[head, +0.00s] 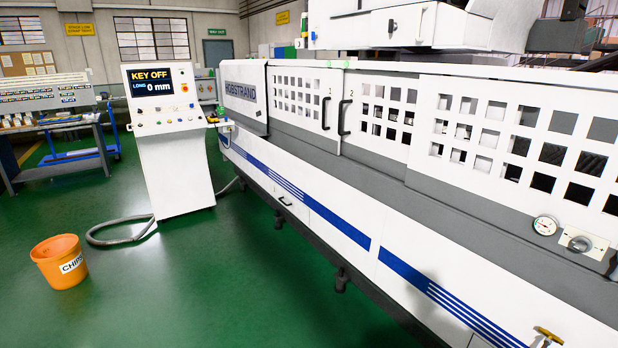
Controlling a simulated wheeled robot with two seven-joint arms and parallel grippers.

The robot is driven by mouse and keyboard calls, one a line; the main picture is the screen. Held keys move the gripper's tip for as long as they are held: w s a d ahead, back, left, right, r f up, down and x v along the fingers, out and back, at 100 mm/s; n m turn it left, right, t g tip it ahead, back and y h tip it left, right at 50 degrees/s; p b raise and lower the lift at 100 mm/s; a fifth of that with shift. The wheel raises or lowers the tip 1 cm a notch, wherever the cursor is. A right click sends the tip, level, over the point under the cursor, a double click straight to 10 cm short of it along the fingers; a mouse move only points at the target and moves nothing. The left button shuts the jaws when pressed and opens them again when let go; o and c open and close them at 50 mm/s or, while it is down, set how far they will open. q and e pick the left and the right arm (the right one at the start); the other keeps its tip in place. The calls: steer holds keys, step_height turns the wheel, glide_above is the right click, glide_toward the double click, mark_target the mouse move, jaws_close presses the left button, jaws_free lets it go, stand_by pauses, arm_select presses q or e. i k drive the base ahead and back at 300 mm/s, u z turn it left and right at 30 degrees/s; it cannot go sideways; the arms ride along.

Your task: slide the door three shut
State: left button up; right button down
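The long white machine (310,200) runs from the middle to the lower right in the head view. Its guard has white panels with square holes. Door one (297,93) and door two (381,101) carry small numbers 1 and 2, with black upright handles close together at their meeting edges. A further perforated panel (461,102) stands nearer to me on the right and runs out of the picture. It may be door three, but I see no number or handle on it. I cannot tell how far it is open. Neither of my grippers is in view.
A control console (172,140) showing "KEY OFF" stands left of the machine, with a hose on the floor. An orange chip bucket (60,262) stands at the lower left. A gauge (544,225) and a knob (580,243) sit at the right. The green floor between is clear.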

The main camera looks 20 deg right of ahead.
mark_target(551, 221)
steer(key=z, duration=0.7)
steer(key=i, duration=1.55)
steer(key=z, duration=0.65)
